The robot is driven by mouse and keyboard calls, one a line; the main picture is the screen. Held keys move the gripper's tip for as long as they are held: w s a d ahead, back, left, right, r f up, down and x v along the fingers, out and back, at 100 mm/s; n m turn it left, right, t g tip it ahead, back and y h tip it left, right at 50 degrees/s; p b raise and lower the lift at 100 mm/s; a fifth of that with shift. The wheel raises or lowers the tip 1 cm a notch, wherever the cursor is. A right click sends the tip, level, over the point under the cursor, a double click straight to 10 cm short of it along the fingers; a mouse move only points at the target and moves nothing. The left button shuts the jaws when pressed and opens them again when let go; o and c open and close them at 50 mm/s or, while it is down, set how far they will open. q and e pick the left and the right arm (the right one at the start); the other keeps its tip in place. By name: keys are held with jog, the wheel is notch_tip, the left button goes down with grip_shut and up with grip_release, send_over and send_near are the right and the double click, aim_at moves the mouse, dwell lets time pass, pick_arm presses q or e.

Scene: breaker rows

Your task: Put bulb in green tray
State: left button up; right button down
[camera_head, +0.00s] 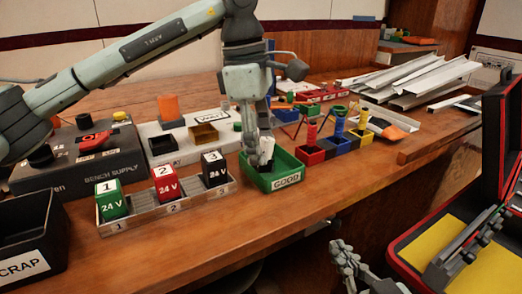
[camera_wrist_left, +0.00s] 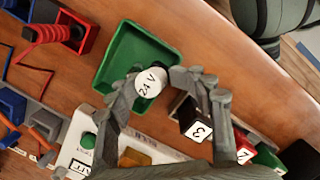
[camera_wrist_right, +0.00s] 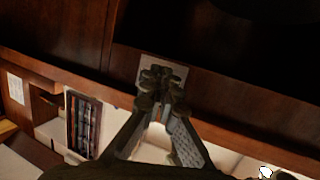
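The bulb is a white cylinder marked 24 V. It shows between the fingertips of my left gripper (camera_wrist_left: 152,84) in the left wrist view, with its white end (camera_wrist_left: 149,83) facing the camera. In the head view, my left gripper (camera_head: 263,160) points down at the green tray labelled GOOD (camera_head: 287,181), with the white bulb (camera_head: 267,149) inside or just over it. I cannot tell whether the bulb touches the tray floor. The tray also shows in the left wrist view (camera_wrist_left: 120,60). My right gripper (camera_head: 344,258) is low in front of the table; its fingertips meet in its wrist view (camera_wrist_right: 162,82), empty.
A rack (camera_head: 170,207) with green, red and black 24 V blocks stands left of the tray. A black SCRAP bin (camera_head: 30,235) is at far left. Red, blue and yellow bins (camera_head: 335,146) are right of the tray. An open red case (camera_head: 405,250) lies at lower right.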

aim_at(251, 165)
pick_arm(q)
jog(key=shift+a+f, duration=0.2)
jog(key=shift+f, duration=0.35)
pick_arm(e)
jog(key=shift+f, duration=0.1)
